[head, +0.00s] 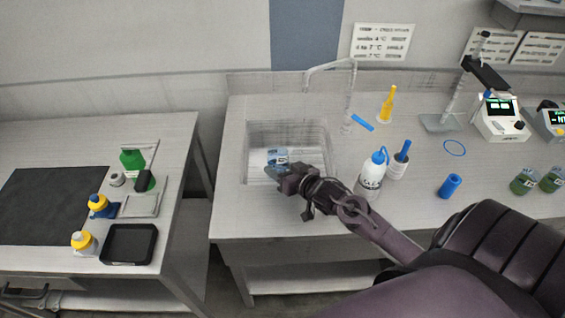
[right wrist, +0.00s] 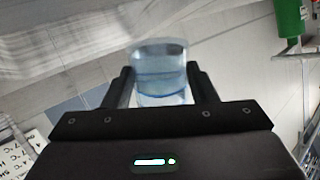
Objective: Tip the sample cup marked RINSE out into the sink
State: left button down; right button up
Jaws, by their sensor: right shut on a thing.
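The sample cup (head: 277,156) is a small clear cup with blue on it, held over the sink (head: 262,126) in the head view. My right gripper (head: 284,168) is shut on it, coming in from the right. In the right wrist view the cup (right wrist: 160,75) sits between the two fingers (right wrist: 160,88), with a blue band and bluish content showing. Its marking is too small to read. I cannot tell exactly how far the cup is tilted. My left gripper is not in view.
A tap (head: 350,95) stands behind the sink. A blue-capped wash bottle (head: 371,175) stands close to my right forearm, with a white holder (head: 398,165) beside it. A side table (head: 170,150) with bottles and a black tray (head: 129,244) is at the left, across a gap.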

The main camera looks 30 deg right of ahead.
aim_at(283, 165)
jog(key=shift+w+d+f+m+g, duration=0.15)
jog(key=shift+f+m+g, duration=0.1)
jog(key=shift+f, duration=0.15)
jog(key=shift+w+d+f+m+g, duration=0.15)
jog(key=shift+f+g, duration=0.1)
jog(key=shift+f, duration=0.1)
jog(key=shift+w+d+f+m+g+y, duration=0.3)
jog(key=shift+w+d+m+g, duration=0.15)
jog(key=shift+g, duration=0.15)
dwell(0.6)
jog(key=shift+w+d+r+m+g+y+p, duration=0.15)
jog(key=shift+r+m+g+y+p, duration=0.35)
jog(key=shift+p, duration=0.45)
jog(key=shift+f+m+g, duration=0.25)
jog(key=shift+f+g, duration=0.05)
jog(key=shift+g, duration=0.3)
dwell(0.7)
jog(key=shift+w+r+m+g+y+p, duration=0.1)
jog(key=shift+r+m+g+y+p, duration=0.3)
jog(key=shift+r+g+y, duration=0.15)
dwell(0.9)
jog(key=shift+d+f+m+g+y+b, duration=0.1)
jog(key=shift+f+m+g+y+b, duration=0.35)
jog(key=shift+g+b, duration=0.25)
dwell(0.8)
jog(key=shift+w+d+f+g, duration=0.1)
jog(key=shift+w+d+g, duration=0.15)
jog(key=shift+w+d, duration=0.15)
dwell(0.5)
